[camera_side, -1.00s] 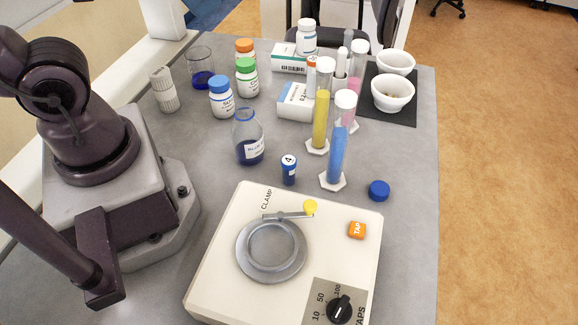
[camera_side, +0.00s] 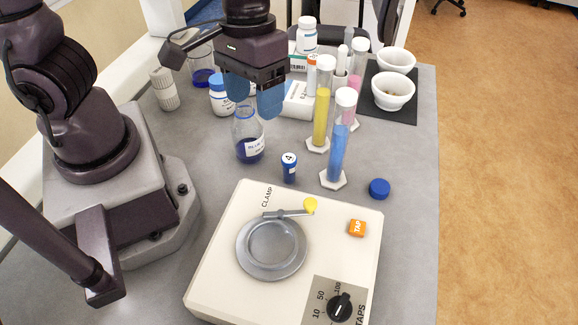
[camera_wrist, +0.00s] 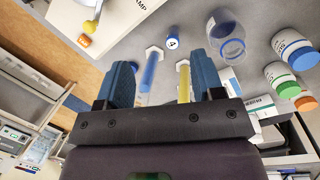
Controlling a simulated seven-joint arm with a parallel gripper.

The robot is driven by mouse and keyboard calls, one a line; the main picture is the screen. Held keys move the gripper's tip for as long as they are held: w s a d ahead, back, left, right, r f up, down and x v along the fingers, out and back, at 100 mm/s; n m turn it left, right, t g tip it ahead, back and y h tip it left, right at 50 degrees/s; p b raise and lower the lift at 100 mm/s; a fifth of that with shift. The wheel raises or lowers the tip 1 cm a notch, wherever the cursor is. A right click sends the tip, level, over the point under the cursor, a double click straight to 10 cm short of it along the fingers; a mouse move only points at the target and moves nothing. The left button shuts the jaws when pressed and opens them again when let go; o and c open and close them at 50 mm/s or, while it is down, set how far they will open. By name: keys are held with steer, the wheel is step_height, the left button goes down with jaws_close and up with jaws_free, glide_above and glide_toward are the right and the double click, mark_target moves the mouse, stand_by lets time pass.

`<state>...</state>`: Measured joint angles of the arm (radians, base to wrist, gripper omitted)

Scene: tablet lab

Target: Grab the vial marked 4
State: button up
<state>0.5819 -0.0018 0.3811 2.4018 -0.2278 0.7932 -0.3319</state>
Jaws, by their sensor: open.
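The vial marked 4 (camera_side: 289,170) is a small dark blue vial with a white numbered cap. It stands upright on the grey bench between the blue-liquid bottle (camera_side: 248,150) and the cylinder of blue liquid (camera_side: 338,155). In the wrist view its cap (camera_wrist: 171,43) shows beyond the fingers, a little right of the middle. My gripper (camera_side: 255,100) has blue fingers and is open and empty. In the side view it appears above and behind the vial, over the bottle. It also shows in the wrist view (camera_wrist: 162,75), with the fingers wide apart. It does not touch the vial.
The tapping machine (camera_side: 225,250) with its clamp ring stands in front of the vial. A cylinder of yellow liquid (camera_side: 321,118) stands behind, with white boxes and pill bottles. A loose blue cap (camera_side: 379,189) lies at the right. The bench right of it is clear.

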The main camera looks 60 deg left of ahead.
mark_target(289, 170)
steer(key=w+f+n, duration=0.2)
steer(key=n, duration=0.2)
steer(key=w+a+f+n+y, duration=0.1)
steer(key=f+n, duration=0.2)
steer(key=n, duration=0.2)
steer(key=w+f+n, duration=0.2)
steer(key=f+n, duration=0.1)
steer(key=n, duration=0.2)
steer(key=shift+w+a+f+t+y, duration=0.2)
steer(key=shift+w+t+y, duration=0.1)
steer(key=shift+y, duration=0.1)
steer(key=shift+w+f+n, duration=0.1)
steer(key=shift+f+n, duration=0.05)
steer(key=shift+n, duration=0.65)
step_height(289, 170, down, 7)
steer(key=shift+r, duration=0.15)
steer(key=shift+w+d+f, duration=0.1)
steer(key=shift+d+f, duration=0.05)
steer(key=shift+f, duration=1.35)
steer(key=shift+d+f, duration=0.1)
steer(key=shift+f, duration=1.4)
steer(key=shift+c, duration=0.3)
steer(key=c, duration=0.9)
